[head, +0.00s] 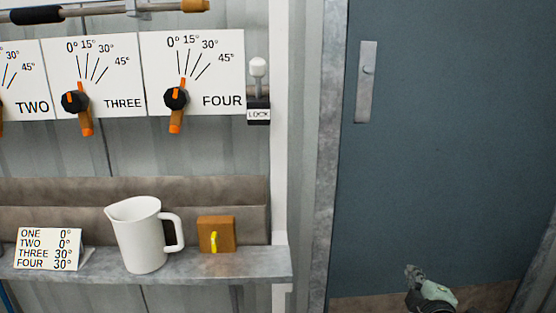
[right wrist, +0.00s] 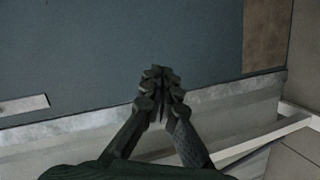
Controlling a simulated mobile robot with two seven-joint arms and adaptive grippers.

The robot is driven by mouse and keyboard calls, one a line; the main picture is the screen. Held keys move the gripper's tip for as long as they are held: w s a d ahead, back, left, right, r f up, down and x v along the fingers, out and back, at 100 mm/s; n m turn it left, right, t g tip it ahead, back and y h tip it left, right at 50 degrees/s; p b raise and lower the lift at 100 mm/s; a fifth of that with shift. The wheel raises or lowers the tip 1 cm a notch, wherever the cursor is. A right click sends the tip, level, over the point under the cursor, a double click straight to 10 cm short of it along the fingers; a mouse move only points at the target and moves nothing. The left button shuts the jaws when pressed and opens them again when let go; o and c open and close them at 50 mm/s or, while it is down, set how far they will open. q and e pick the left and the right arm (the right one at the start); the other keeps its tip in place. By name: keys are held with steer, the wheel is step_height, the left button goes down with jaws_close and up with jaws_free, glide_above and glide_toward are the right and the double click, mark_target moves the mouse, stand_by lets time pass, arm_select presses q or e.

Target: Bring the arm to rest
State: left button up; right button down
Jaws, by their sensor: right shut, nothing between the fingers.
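My right gripper (head: 411,271) shows low in the head view, in front of the lower part of the blue-grey door (head: 450,150). Its fingers are shut with nothing between them. In the right wrist view the gripper's fingertips (right wrist: 160,73) meet in the middle of the picture, with the blue-grey panel beyond them. The gripper appears apart from the shelf and everything on it. Most of my right arm is outside the head view. My left gripper is not in view.
A shelf (head: 210,266) at left holds a card (head: 48,249), a white jug (head: 138,235) and a brown block with a yellow piece (head: 216,233). Above are the dial THREE (head: 75,101), the dial FOUR (head: 176,98) and a LOCK lever (head: 258,68). The door area around the gripper looks clear.

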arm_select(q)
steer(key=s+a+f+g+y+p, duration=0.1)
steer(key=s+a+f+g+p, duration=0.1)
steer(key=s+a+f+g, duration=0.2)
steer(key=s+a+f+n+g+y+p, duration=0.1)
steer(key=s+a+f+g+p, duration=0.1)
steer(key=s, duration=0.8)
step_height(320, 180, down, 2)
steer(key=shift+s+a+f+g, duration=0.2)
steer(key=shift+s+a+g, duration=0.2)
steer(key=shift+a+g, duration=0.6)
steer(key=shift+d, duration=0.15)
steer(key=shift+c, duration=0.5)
arm_select(e)
steer(key=s+a+f+m+g, duration=0.1)
steer(key=s+f+m+g, duration=0.2)
steer(key=s+f, duration=0.3)
steer(key=s+a+f+m+g+y, duration=0.1)
steer(key=s+f+m+g, duration=0.3)
steer(key=s, duration=1)
steer(key=s+a+f+m+g, duration=0.2)
steer(key=s+f+g, duration=0.3)
steer(key=s+f, duration=0.5)
steer(key=shift+s+a+m+y, duration=0.35)
steer(key=shift+s+m, duration=0.1)
steer(key=shift+m, duration=0.45)
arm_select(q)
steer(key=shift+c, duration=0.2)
arm_select(e)
steer(key=shift+w+a, duration=0.1)
